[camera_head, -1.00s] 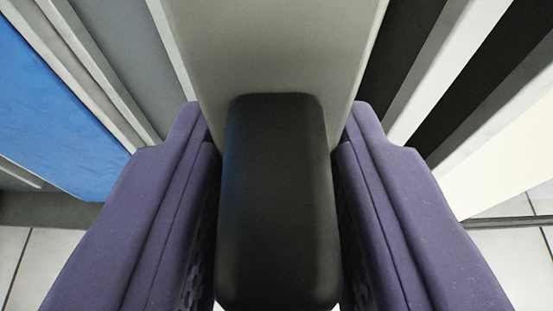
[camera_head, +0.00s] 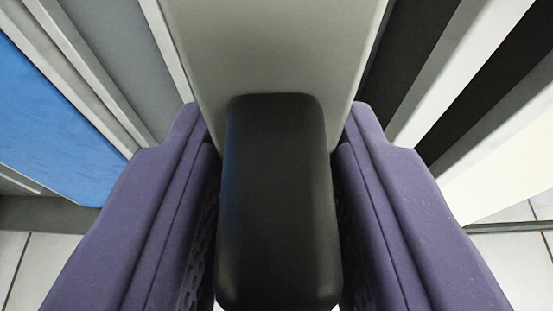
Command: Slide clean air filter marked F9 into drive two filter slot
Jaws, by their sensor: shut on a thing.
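My gripper (camera_head: 277,200) has two purple fingers, one on each side of a black block-shaped grip (camera_head: 278,190). The gripper is shut on this black grip. A pale grey flat panel (camera_head: 275,45) runs up from behind the grip to the top of the picture; it looks like the body of the held filter, but I cannot tell for certain. No F9 marking shows. No filter slot can be made out, and the far end of the grey panel is out of the picture.
A cabinet with a blue panel (camera_head: 45,120) and grey strips stands at the left. Black and white upright bands (camera_head: 460,80) and a cream panel (camera_head: 505,160) are at the right. Pale tiled floor (camera_head: 500,260) shows at both lower sides.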

